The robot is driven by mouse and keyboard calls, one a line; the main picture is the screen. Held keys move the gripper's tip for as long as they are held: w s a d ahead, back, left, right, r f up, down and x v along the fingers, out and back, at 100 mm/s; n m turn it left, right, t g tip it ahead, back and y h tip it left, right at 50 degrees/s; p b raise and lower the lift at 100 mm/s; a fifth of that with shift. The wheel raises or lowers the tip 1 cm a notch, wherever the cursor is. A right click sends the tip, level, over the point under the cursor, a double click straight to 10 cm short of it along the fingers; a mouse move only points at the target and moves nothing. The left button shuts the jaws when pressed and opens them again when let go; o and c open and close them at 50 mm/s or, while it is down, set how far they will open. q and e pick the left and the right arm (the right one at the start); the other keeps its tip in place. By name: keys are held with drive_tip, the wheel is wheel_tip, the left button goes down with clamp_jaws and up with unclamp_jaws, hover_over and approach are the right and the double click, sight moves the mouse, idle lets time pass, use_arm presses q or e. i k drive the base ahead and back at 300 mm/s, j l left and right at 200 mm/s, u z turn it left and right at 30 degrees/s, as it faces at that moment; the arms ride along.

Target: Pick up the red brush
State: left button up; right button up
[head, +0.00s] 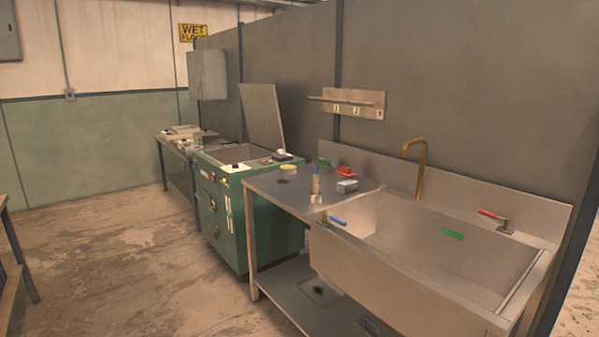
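A small red object that looks like the red brush (345,171) lies at the back of the metal counter (268,184) left of the sink, close to the wall. It is too small to make out bristles or handle clearly. A green object of similar size (324,163) lies just left of it. Neither of my grippers is in view.
A deep metal sink (400,275) with a brass faucet (420,165) adjoins the counter on the right. A green cabinet (222,222) stands to the left. The floor at left (120,260) is open.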

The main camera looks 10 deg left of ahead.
sight(344, 172)
drive_tip(key=i+j, duration=0.2)
drive_tip(key=i+j+z, duration=0.1)
drive_tip(key=i+j, duration=0.15)
drive_tip(key=j, duration=0.2)
drive_tip(key=i+j, duration=0.2)
drive_tip(key=j, duration=0.15)
drive_tip(key=i+j+z, duration=0.1)
drive_tip(key=i+j, duration=0.3)
drive_tip(key=j, duration=0.3)
drive_tip(key=i+j+z, duration=0.1)
drive_tip(key=j, duration=0.25)
drive_tip(key=i+j, duration=0.3)
